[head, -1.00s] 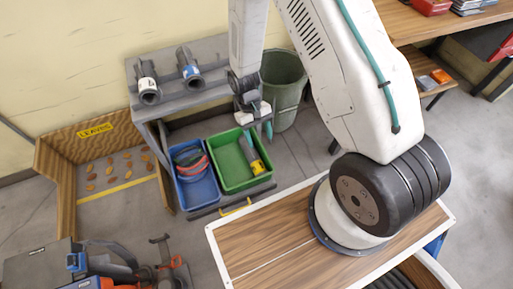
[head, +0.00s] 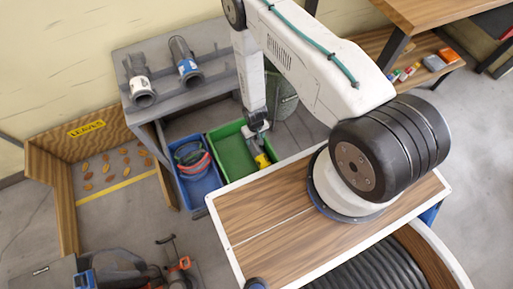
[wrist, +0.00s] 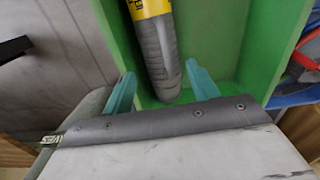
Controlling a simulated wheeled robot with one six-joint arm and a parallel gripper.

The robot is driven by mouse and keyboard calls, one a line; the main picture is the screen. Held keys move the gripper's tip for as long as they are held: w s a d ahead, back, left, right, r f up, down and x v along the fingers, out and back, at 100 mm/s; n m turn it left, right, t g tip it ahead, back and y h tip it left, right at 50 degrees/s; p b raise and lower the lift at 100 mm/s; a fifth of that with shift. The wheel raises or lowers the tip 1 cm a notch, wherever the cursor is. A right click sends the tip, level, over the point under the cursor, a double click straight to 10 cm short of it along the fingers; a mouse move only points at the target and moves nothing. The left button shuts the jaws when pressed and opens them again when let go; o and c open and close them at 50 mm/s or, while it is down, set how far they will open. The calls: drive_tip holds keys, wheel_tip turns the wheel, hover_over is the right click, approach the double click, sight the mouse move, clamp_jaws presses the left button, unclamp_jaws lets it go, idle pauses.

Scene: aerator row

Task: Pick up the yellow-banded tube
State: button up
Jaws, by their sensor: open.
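The yellow-banded tube (wrist: 155,45) lies in the green bin (wrist: 215,35), a grey tube with a yellow band that carries dark lettering. In the head view the tube (head: 262,160) shows at the right side of the green bin (head: 232,160), partly hidden by my gripper. My gripper (wrist: 162,82) is open, with its teal fingers on either side of the tube's grey end in the wrist view. The fingers do not visibly press on the tube. The tube's far end is cut off at the top of the wrist view.
A blue bin (head: 194,180) with coiled hoses stands left of the green bin. Two dark tubes with white (head: 140,84) and blue (head: 187,68) bands lie on the grey bench (head: 215,75) behind. A green barrel (head: 283,95) stands close behind my arm.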

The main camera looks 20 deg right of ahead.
wheel_tip(320, 180, down, 7)
drive_tip(key=shift+s+r, duration=0.1)
idle(0.3)
drive_tip(key=c, duration=1.2)
drive_tip(key=shift+r, duration=0.15)
